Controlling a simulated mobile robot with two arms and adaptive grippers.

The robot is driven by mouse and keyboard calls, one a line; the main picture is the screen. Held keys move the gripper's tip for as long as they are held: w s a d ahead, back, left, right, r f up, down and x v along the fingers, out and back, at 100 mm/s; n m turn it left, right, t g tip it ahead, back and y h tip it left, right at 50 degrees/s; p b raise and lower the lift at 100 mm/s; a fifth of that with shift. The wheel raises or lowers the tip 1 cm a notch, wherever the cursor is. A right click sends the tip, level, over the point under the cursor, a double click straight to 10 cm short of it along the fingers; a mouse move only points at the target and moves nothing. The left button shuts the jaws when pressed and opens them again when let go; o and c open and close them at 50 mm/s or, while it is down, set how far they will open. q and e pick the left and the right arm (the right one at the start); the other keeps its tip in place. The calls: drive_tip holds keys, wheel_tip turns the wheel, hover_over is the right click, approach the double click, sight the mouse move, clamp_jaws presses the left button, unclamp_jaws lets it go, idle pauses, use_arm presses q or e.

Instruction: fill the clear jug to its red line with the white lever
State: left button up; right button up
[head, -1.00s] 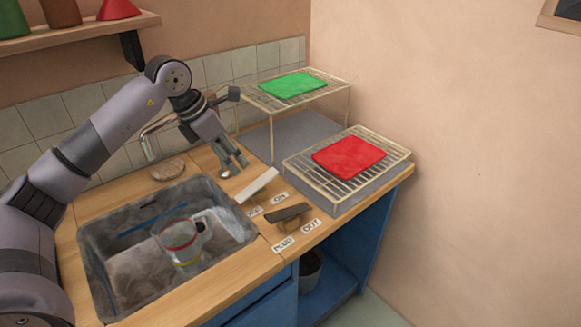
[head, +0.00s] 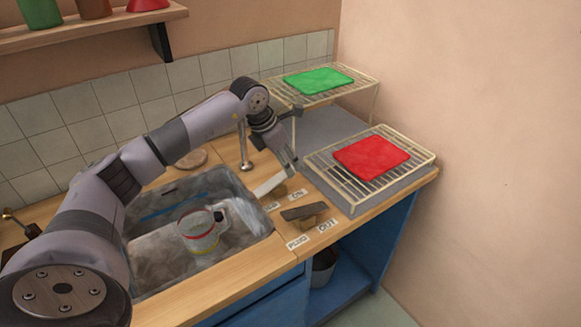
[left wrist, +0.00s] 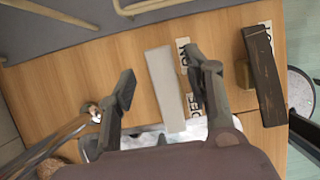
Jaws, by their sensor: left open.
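The clear jug (head: 201,233) stands in the sink basin, with a red line near its top, a yellow band low down and a dark handle. I cannot tell its water level. The white lever (head: 267,185) lies on the counter right of the basin, its far end hidden by my left gripper. My left gripper (head: 288,163) is open above that end. In the left wrist view the white lever (left wrist: 163,92) shows between the two spread fingers, with gaps on both sides. The tap (head: 243,150) rises behind the basin, partly hidden by my arm. My right gripper is not in view.
A wire rack with a red cloth (head: 371,157) stands at right, and a raised rack with a green cloth (head: 319,80) behind. The basin rim (head: 262,215) is near.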

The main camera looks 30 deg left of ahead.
use_arm(q)
drive_tip(key=shift+x, duration=2.25)
drive_tip(key=shift+p, duration=0.3)
clamp_jaws()
